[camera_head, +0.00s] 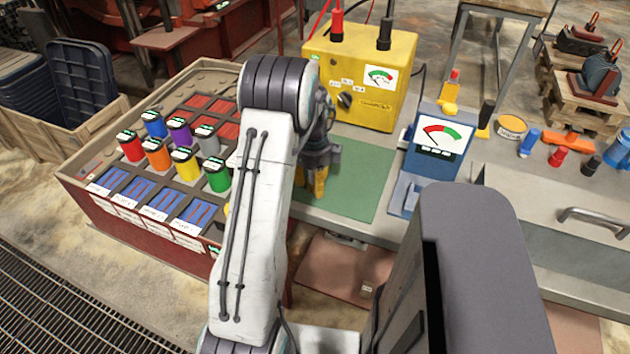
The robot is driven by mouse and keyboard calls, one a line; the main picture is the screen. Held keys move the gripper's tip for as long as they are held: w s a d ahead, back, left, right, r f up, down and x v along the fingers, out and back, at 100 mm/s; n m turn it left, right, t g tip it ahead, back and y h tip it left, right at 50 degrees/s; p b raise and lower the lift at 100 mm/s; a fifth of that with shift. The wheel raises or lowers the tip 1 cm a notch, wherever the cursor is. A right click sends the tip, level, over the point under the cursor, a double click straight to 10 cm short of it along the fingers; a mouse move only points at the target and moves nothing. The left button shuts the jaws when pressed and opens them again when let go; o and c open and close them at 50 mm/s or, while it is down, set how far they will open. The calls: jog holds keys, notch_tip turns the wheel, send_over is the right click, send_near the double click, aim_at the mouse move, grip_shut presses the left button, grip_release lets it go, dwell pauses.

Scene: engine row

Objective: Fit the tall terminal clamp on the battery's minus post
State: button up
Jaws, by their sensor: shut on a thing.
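My gripper (319,178) is at the left part of the green mat (362,185), just right of my white arm. Its dark body and yellowish tips point down. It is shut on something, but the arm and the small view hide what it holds. I cannot make out the tall terminal clamp for sure. A yellow box (350,60) with a dial stands behind the mat, with a red plug (337,22) and a black plug (385,36) on top. I cannot tell the battery or its minus post.
A crate (140,245) with several coloured canisters and blue and red slots stands left. A blue dial meter (437,145) stands right of the mat. Small coloured parts and a yellow tin (512,125) lie further right. The mat's right part is clear.

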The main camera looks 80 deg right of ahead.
jog(key=c, duration=0.4)
